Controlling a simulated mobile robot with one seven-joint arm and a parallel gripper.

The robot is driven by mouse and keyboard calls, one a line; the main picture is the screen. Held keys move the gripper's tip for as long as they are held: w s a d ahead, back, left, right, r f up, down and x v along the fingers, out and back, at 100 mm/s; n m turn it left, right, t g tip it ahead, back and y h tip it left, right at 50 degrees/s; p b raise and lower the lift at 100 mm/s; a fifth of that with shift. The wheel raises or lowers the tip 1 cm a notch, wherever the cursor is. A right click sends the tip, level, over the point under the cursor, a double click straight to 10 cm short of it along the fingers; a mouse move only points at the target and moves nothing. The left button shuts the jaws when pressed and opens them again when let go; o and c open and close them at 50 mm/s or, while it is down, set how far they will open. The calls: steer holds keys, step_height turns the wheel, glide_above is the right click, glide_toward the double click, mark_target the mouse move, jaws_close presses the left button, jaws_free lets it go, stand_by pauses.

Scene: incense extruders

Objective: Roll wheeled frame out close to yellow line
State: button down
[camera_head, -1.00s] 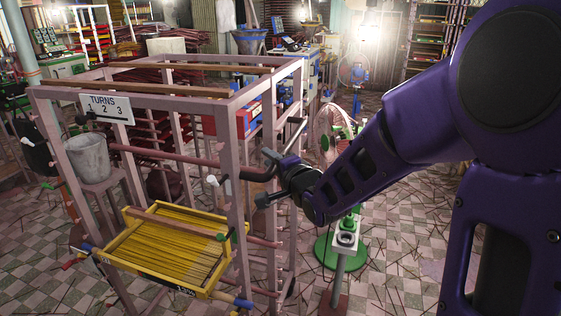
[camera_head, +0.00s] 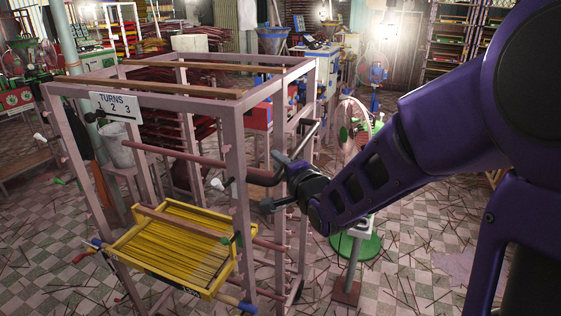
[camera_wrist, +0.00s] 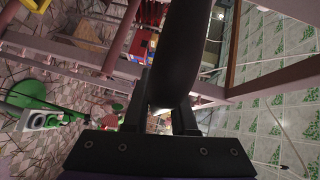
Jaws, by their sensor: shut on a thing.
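The wheeled frame (camera_head: 241,200) is a tall, mauve-pink open rack at the left and middle of the head view. A "TURNS 1 2 3" sign (camera_head: 116,105) hangs on its upper front, and a yellow slatted tray (camera_head: 178,250) sits lower in it. My gripper (camera_head: 283,183) is at the rack's right side, shut on its dark handle (camera_head: 262,180). In the wrist view, the thick black handle (camera_wrist: 187,45) lies between the fingers of my gripper (camera_wrist: 172,115). Most of the frame's wheels are hidden or out of view. I see no yellow line.
A green-based stand (camera_head: 352,250) and a pink fan (camera_head: 352,125) stand just right of the rack. A grey bucket (camera_head: 118,150) stands behind its left side. Thin sticks litter the checkered floor (camera_head: 420,265). Open floor shows at the lower left and right.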

steer(key=shift+s+a+f, duration=0.1)
steer(key=shift+s, duration=0.15)
steer(key=c, duration=0.7)
jaws_free()
steer(key=shift+c, duration=0.2)
steer(key=p+v, duration=0.1)
steer(key=v, duration=0.6)
steer(key=shift+s, duration=0.2)
steer(key=shift+w, duration=0.1)
